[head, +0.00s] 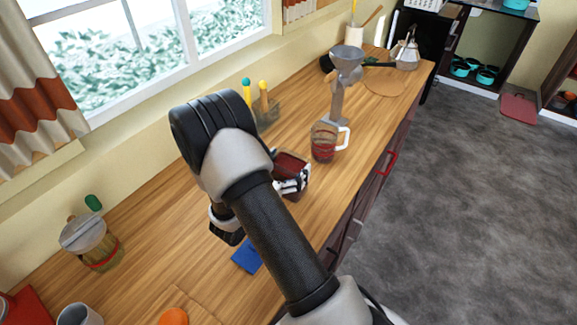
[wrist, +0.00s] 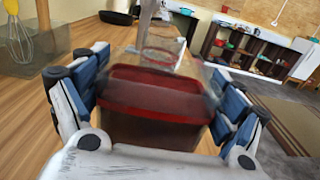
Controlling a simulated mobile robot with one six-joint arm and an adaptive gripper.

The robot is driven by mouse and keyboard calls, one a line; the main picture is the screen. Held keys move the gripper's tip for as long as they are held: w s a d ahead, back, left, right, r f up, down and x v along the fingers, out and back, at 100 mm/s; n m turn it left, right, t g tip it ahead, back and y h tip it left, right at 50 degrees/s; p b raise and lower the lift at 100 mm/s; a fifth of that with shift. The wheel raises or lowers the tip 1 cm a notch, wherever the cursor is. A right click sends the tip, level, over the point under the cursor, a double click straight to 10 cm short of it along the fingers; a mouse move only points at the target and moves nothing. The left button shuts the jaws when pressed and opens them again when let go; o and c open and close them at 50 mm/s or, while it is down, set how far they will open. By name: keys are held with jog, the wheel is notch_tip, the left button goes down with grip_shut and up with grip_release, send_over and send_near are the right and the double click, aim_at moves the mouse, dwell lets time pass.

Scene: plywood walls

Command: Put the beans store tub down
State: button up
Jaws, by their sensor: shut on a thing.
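In the wrist view the tub (wrist: 155,97) sits between the blue-padded fingers of my gripper (wrist: 160,88), one on each side, and looks roughly upright. My arm and fingers hide part of the tub in the head view. Its base is hidden, so I cannot tell whether it touches the counter.
A clear jug with a white handle (head: 324,144) stands just beyond the tub. A grey grinder (head: 343,85) is behind it. A utensil holder (head: 267,111) stands by the wall. Counter at left is partly clear.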

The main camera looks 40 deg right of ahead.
jog(key=shift+r, duration=0.1)
jog(key=o, duration=1.9)
jog(key=shift+f, duration=0.2)
